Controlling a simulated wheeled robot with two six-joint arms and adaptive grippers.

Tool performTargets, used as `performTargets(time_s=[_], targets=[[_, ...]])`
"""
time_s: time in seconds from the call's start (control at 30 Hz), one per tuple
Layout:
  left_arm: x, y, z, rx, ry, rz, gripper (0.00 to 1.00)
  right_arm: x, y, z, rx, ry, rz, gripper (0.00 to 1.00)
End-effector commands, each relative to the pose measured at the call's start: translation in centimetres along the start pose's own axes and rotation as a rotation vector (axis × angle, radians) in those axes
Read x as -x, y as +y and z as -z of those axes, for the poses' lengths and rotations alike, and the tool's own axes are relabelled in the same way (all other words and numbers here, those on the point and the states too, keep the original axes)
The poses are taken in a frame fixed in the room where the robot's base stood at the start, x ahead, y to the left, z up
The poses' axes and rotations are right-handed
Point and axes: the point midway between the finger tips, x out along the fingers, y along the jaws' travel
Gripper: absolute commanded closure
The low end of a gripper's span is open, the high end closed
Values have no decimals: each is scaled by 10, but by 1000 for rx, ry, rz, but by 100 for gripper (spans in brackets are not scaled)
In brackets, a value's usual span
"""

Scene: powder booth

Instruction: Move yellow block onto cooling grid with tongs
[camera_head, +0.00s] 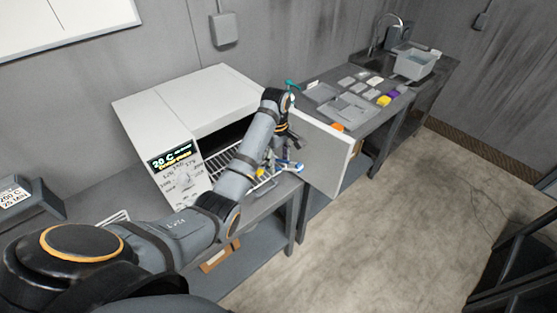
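A small yellow piece (260,171), likely the yellow block, shows at the front of the wire rack (246,163) in the open oven. Blue-and-pale tongs (288,166) are just right of it, below my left gripper (288,143). Whether the tongs touch the yellow piece is too small to tell. My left arm crosses in front of the oven and hides part of the opening. The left fingers are dark and unclear, so their grip cannot be read. Another wire grid (118,217), possibly the cooling grid, is partly hidden behind my arm. My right gripper is out of view.
The white oven (188,98) reads 20 C; its open door (325,155) juts out right of my gripper. The far bench holds grey plates (350,108), orange, yellow and purple pieces, and a grey bin (415,66) by the sink. The middle floor is clear.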

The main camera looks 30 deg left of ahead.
Motion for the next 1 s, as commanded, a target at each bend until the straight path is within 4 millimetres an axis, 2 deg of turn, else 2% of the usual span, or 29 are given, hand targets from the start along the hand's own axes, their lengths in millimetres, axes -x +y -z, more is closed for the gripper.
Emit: performTargets(time_s=[1.0], targets=[[-45, 3, 5, -1, 0, 0, 48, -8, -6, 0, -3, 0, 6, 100]])
